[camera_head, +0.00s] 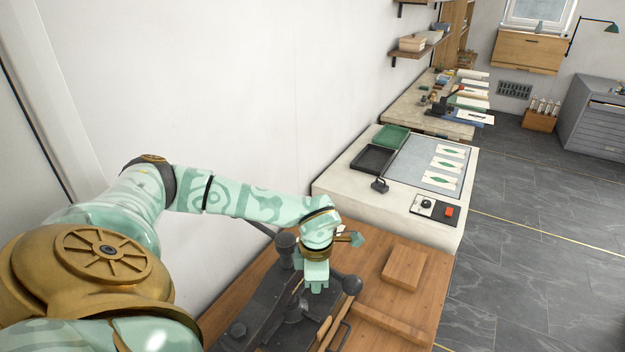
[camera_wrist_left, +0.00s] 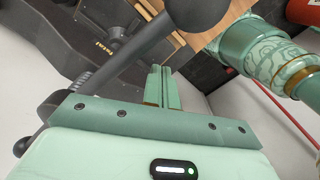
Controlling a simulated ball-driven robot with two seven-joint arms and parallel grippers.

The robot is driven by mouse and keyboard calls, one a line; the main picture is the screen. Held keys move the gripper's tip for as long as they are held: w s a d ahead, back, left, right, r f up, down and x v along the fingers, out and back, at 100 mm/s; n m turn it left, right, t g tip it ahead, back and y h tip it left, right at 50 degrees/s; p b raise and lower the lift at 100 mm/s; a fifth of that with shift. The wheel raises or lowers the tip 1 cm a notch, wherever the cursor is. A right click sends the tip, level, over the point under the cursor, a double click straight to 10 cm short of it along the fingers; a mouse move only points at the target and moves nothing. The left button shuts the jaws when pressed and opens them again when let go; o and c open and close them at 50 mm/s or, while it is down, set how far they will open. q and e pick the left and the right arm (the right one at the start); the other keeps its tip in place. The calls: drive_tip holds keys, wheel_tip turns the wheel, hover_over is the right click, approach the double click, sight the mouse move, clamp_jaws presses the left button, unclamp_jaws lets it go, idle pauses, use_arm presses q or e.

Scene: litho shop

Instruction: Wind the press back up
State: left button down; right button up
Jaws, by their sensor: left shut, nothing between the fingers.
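The press (camera_head: 270,312) is a dark grey machine on the wooden bench at the bottom of the head view. A bar ending in a round ball knob (camera_head: 351,284) belongs to it. In the left wrist view, the bar and ball (camera_wrist_left: 197,14) cross close in front of the camera, with the dark press body (camera_wrist_left: 50,45) behind. My left gripper (camera_head: 317,289) points down over the press, just left of the ball knob. Its fingers (camera_wrist_left: 162,85) are shut together with nothing between them, beside the bar. Whether they touch the bar I cannot tell. My right gripper is not in view.
A wooden block (camera_head: 404,268) lies on the wooden bench (camera_head: 385,300) right of the press. Beyond stands a pale counter (camera_head: 335,180) with trays, printed cards and a small control box (camera_head: 435,210). A white wall runs along the left. Dark floor is open at right.

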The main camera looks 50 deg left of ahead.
use_arm(q)
drive_tip(key=w+a+b, duration=0.4)
drive_tip(key=w+b, duration=0.4)
drive_tip(key=w, duration=0.4)
drive_tip(key=w+a, duration=0.3)
drive_tip(key=a, duration=1.1)
drive_tip(key=shift+w+a+p, duration=0.25)
drive_tip(key=shift+w+p, duration=0.05)
drive_tip(key=shift+p, duration=0.15)
drive_tip(key=shift+r, duration=0.1)
drive_tip(key=shift+d, duration=0.15)
